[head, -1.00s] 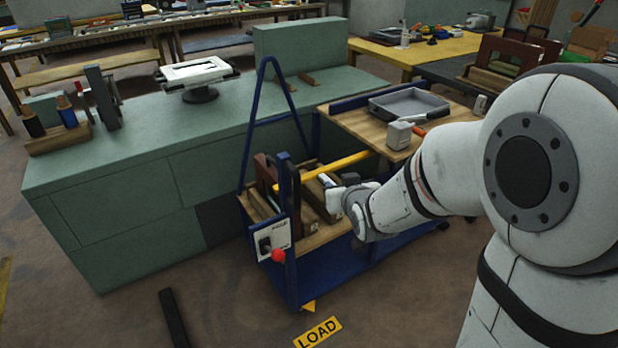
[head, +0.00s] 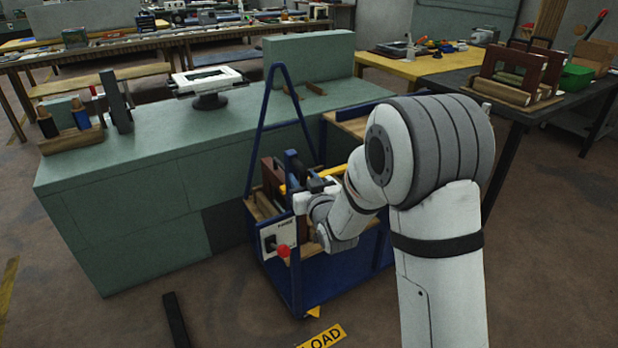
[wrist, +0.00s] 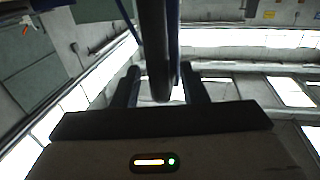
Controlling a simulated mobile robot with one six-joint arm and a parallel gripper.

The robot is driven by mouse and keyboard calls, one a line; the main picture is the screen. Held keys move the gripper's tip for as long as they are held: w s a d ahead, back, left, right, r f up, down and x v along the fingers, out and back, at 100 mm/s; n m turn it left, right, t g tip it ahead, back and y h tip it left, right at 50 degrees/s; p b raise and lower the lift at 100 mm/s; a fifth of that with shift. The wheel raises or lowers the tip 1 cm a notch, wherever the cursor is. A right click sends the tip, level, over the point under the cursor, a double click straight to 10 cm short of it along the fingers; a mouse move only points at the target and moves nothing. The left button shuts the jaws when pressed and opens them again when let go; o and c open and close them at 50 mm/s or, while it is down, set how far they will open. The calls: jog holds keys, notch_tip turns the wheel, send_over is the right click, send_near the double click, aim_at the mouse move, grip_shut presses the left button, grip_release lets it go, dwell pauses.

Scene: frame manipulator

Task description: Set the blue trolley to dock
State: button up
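The blue trolley (head: 335,283) stands against the right end of the green bench, with a tall blue A-shaped frame and wooden decks. A panel (head: 272,238) with a dark switch and a red knob (head: 283,250) is on its near post. My gripper (head: 300,201) is at that post, above the panel. In the wrist view, a dark upright post (wrist: 155,45) stands between the two fingers of my gripper (wrist: 162,88). The fingers look apart, with a bright gap at the post's right side. My arm hides much of the trolley's right side. I cannot tell which place is the dock.
The green bench (head: 130,190) fills the left, with a white-framed fixture (head: 207,80) on top. A yellow LOAD label (head: 325,336) lies on the floor before the trolley. A dark bar (head: 176,320) lies left of it. A dark table (head: 520,105) stands right; the front-left floor is mostly clear.

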jog(key=shift+w+a, duration=0.1)
jog(key=shift+w, duration=0.35)
jog(key=shift+c, duration=0.3)
grip_shut()
